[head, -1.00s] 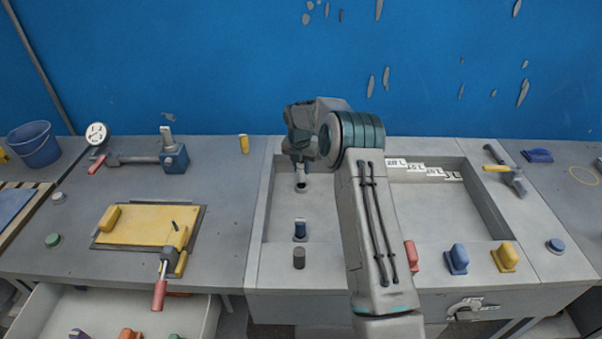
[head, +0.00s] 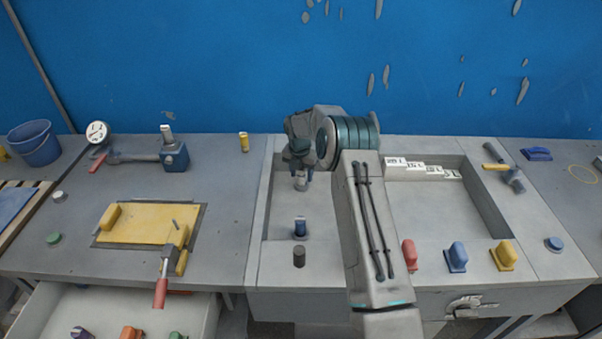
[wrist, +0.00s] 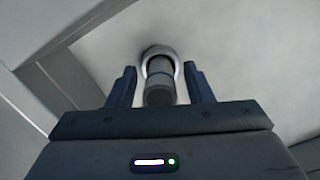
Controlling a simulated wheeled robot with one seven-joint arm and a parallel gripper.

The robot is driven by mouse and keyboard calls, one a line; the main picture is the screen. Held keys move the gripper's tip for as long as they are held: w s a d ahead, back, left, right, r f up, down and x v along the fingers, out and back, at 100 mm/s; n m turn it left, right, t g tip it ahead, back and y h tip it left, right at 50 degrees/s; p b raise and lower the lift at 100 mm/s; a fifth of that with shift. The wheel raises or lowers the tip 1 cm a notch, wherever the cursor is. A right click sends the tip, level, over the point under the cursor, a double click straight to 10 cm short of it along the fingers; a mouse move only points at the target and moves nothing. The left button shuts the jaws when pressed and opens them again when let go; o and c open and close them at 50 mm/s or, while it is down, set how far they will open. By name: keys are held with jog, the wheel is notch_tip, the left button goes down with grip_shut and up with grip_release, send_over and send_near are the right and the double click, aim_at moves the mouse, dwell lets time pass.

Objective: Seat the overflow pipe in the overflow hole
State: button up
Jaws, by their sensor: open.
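The overflow pipe (head: 300,184) is a short grey upright cylinder in the left part of the sunken basin, below my gripper. In the wrist view the grey pipe (wrist: 159,82) shows between the two fingers, with a pale ring and a dark patch around its far end. The overflow hole seems to be at that ring (wrist: 167,51), but the pipe hides most of it. I cannot tell how deep the pipe sits. My gripper (head: 301,174) is open, pointing down, with a finger on each side of the pipe (wrist: 159,88) and gaps visible between.
A blue fitting (head: 300,228) stands in the basin's front left, and a dark cylinder (head: 299,258) stands on the front rim. Red (head: 409,254), blue (head: 456,257) and yellow (head: 503,256) handled blocks line the front right. Pale numbered steps (head: 424,168) lie at the back right.

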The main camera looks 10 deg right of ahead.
jog(key=r, duration=0.8)
jog(key=s+r+b, duration=0.1)
jog(key=r, duration=0.3)
jog(key=shift+a, duration=0.4)
jog(key=s+r+m, duration=0.7)
jog(key=s, duration=0.3)
jog(key=s+r+m, duration=0.6)
jog(key=s+r, duration=0.1)
jog(key=s, duration=0.2)
jog(key=s+f+m+t, duration=0.1)
jog(key=s+f+m, duration=0.1)
jog(key=s+m, duration=1.4)
jog(key=s, duration=0.9)
jog(key=shift+d+t+y, duration=0.2)
jog(key=shift+t+y, duration=0.2)
jog(key=shift+c, duration=0.4)
